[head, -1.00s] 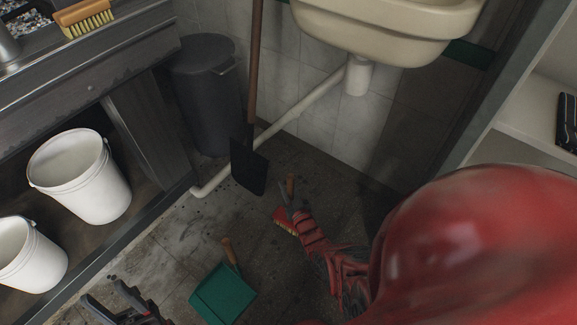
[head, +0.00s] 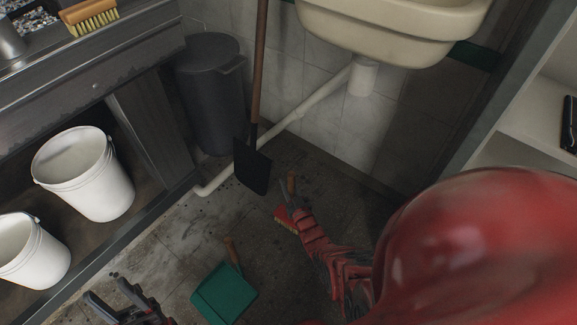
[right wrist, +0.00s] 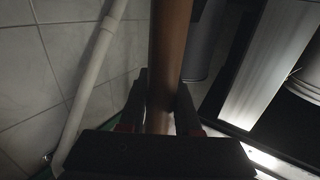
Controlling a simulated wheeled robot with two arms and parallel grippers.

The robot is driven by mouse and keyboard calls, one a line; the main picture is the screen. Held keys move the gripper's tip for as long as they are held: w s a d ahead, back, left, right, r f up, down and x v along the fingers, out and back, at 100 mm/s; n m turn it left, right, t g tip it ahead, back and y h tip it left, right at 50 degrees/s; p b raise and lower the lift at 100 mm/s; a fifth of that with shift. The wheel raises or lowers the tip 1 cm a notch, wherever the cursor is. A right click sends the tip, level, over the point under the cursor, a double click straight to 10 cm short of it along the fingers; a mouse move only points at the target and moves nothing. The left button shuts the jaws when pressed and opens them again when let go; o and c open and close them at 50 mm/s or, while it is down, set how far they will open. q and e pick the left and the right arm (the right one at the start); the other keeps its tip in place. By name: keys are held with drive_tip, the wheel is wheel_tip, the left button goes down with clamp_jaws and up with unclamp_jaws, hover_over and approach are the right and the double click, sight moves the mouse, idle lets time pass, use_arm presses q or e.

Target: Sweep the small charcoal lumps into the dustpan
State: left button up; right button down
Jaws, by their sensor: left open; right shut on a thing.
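The green dustpan (head: 225,295) lies on the floor at the bottom centre of the head view, its wooden handle pointing toward the wall. The brush handle (right wrist: 168,60) rises between the fingers in the right wrist view. My left gripper (head: 112,297) is open and empty, left of the dustpan. Dark specks and stains mark the floor; I cannot clearly make out the charcoal lumps.
A long-handled shovel (head: 253,168) leans by the wall beyond the brush. A grey bin (head: 209,100), a white pipe (head: 305,117) and a sink (head: 390,30) line the back. White buckets (head: 85,180) stand under the left counter. Bare floor separates dustpan and counter.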

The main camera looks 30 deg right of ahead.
drive_tip(key=shift+w+a, duration=0.15)
drive_tip(key=shift+w, duration=0.05)
drive_tip(key=shift+w+r, duration=0.1)
drive_tip(key=shift+r, duration=0.05)
idle(0.5)
drive_tip(key=shift+w+a+r, duration=0.1)
drive_tip(key=shift+w, duration=0.2)
drive_tip(key=shift+r, duration=0.15)
idle(0.4)
